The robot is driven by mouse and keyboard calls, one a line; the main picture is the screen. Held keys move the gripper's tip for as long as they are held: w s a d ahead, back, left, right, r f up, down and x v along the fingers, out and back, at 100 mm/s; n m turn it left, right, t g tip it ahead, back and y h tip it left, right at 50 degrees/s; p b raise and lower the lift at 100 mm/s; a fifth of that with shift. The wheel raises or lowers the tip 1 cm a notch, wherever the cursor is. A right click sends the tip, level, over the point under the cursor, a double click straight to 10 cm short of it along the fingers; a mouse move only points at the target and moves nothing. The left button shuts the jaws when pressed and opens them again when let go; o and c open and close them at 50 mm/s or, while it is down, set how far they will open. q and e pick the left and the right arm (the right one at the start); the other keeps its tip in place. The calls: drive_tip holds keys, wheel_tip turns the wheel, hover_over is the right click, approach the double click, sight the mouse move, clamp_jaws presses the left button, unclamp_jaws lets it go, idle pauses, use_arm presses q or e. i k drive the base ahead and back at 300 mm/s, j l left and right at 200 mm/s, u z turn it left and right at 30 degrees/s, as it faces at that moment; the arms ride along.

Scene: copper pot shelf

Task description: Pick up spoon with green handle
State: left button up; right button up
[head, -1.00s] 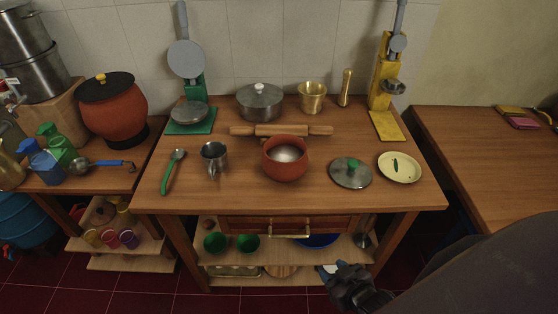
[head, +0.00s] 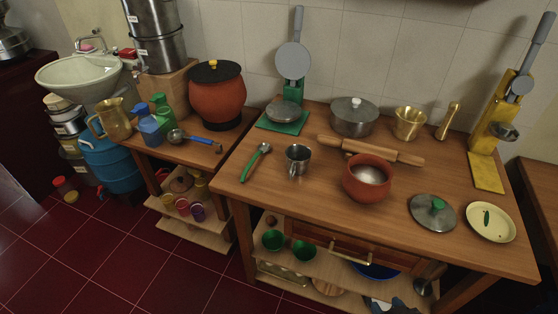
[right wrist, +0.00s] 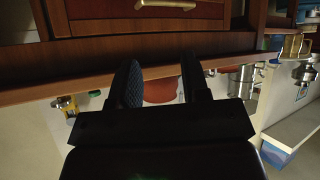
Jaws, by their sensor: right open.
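The spoon with the green handle (head: 254,166) lies flat on the left part of the wooden table, its bowl pointing away. A metal cup (head: 298,160) stands just right of it. My right gripper (right wrist: 162,82) shows in the right wrist view with its two dark fingers apart and nothing between them. It is near the table's front edge and drawer, far from the spoon. The spoon cannot be made out in the right wrist view. My left gripper is not in view.
A red clay pot (head: 367,179), a rolling pin (head: 369,150) and a green press (head: 283,122) stand around the table (head: 320,205). A blue-handled ladle (head: 192,138) lies on the left side table. Tabletop left of the spoon is clear.

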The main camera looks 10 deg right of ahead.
sight(264, 148)
drive_tip(key=z, duration=0.35)
drive_tip(key=i+j+z, duration=0.15)
drive_tip(key=j+z, duration=0.25)
drive_tip(key=i+j+z, duration=0.1)
drive_tip(key=j+z, duration=0.15)
drive_tip(key=z, duration=0.15)
drive_tip(key=j+z, duration=0.15)
drive_tip(key=j, duration=0.25)
drive_tip(key=i+j+z, duration=0.15)
drive_tip(key=j, duration=0.3)
